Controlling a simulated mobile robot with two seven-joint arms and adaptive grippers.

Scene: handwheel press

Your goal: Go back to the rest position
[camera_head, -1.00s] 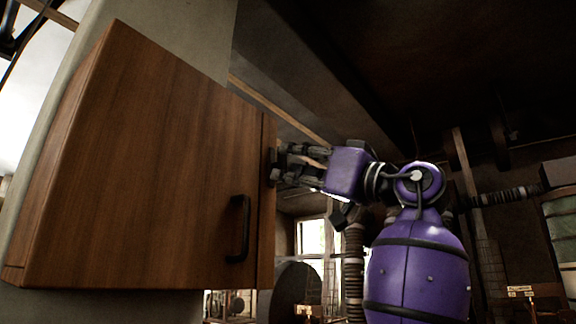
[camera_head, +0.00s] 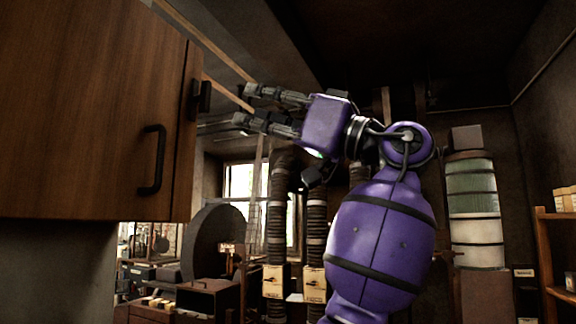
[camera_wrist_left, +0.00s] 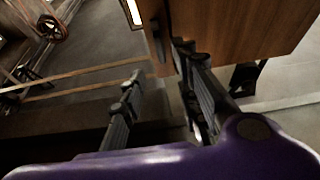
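My left gripper (camera_head: 243,105) is raised in the middle of the head view, on its purple wrist. Its two fingers point left and stand apart, with nothing between them. In the left wrist view the gripper (camera_wrist_left: 157,62) also shows parted fingers, beside the wooden cabinet. The brown cabinet (camera_head: 85,100) fills the left of the head view. It has a black handle (camera_head: 153,160) on its front and a second dark handle (camera_head: 201,96) at its right edge. The fingertips are a little right of that second handle, with a gap in the head view. My right gripper is not in view.
A wooden shelf (camera_head: 545,255) stands at the far right, near a stacked green and white cylinder (camera_head: 474,215). Ribbed pipes (camera_head: 278,215), a large dark wheel (camera_head: 215,243) and a window (camera_head: 240,182) are behind. Open air lies right of the cabinet.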

